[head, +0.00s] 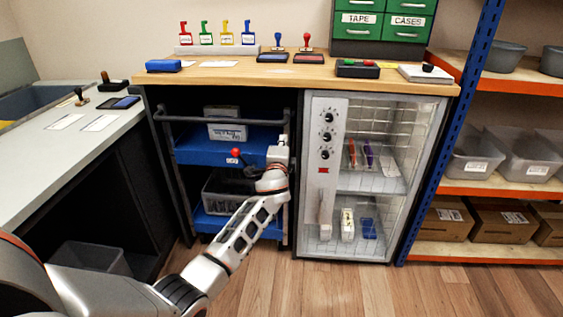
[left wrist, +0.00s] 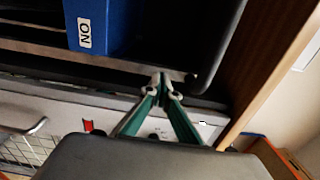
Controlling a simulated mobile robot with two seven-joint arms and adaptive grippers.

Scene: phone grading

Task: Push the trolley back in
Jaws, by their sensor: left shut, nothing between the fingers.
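The trolley (head: 222,148) has blue shelves and a dark push bar (head: 220,119). It stands in the open bay under the left part of the wooden counter, with its bar at the front of the bay. My left gripper (head: 283,141) is at the trolley's right front side, just below the bar's right end. In the left wrist view its green fingers (left wrist: 161,84) are together and empty, close to a dark edge. I cannot tell whether they touch the trolley. My right gripper is not in view.
Grey bins (head: 227,131) sit on the trolley's shelves. A grey side table (head: 45,148) is at the left. The wood floor in front is clear apart from my arm.

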